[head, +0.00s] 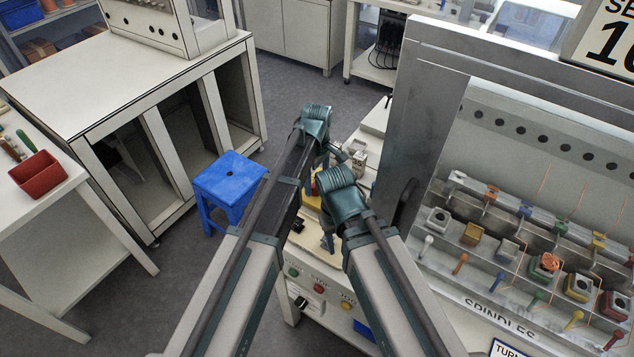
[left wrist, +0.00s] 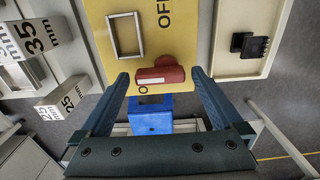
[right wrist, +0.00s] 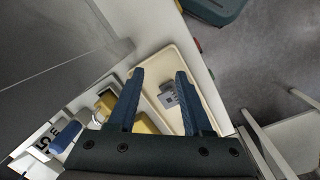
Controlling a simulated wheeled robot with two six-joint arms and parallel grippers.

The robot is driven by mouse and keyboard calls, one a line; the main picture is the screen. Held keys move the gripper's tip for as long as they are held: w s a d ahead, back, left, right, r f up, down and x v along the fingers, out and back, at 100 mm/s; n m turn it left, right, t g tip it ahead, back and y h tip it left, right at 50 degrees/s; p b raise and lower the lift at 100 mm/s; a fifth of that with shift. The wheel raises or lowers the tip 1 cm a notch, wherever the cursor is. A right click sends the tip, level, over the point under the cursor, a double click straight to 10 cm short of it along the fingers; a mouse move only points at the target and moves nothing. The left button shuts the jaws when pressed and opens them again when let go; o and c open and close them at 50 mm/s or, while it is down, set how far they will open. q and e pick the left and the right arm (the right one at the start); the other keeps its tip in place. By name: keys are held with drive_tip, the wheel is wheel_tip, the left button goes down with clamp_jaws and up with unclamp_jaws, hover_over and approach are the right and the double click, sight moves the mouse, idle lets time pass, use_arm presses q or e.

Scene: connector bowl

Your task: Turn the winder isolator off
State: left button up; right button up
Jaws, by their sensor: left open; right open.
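The winder isolator shows in the left wrist view as a yellow plate (left wrist: 112,68) with a red handle (left wrist: 172,75) on a round red hub. The handle's bar lies across the picture. "OFF" is printed sideways above it, and a partly hidden label starting with "O" is below its left end. My left gripper (left wrist: 160,72) is open, its fingers on either side of the handle, with gaps visible; whether they reach its depth I cannot tell. My right gripper (right wrist: 160,72) is open and empty above a cream tray. In the head view my arms mostly hide the isolator.
A small grey part (right wrist: 168,96) lies in the cream tray (right wrist: 178,55). A dark connector (left wrist: 250,46) lies in a tray right of the plate. A blue stool (head: 229,178) stands on the floor. A grey spindle rack (head: 480,300) stands at right. A red bin (head: 38,175) is at far left.

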use_arm(q)
drive_tip(key=shift+c, duration=0.2)
drive_tip(key=c, duration=1.2)
drive_tip(key=shift+m, duration=0.3)
drive_tip(key=m, duration=0.4)
drive_tip(key=shift+s+d, duration=0.15)
drive_tip(key=m, duration=0.4)
drive_tip(key=shift+s+m, duration=0.15)
drive_tip(key=shift+m, duration=0.15)
drive_tip(key=m, duration=0.4)
drive_tip(key=shift+s, duration=0.2)
drive_tip(key=m, duration=0.4)
drive_tip(key=shift+s, duration=0.15)
drive_tip(key=shift+m, duration=0.5)
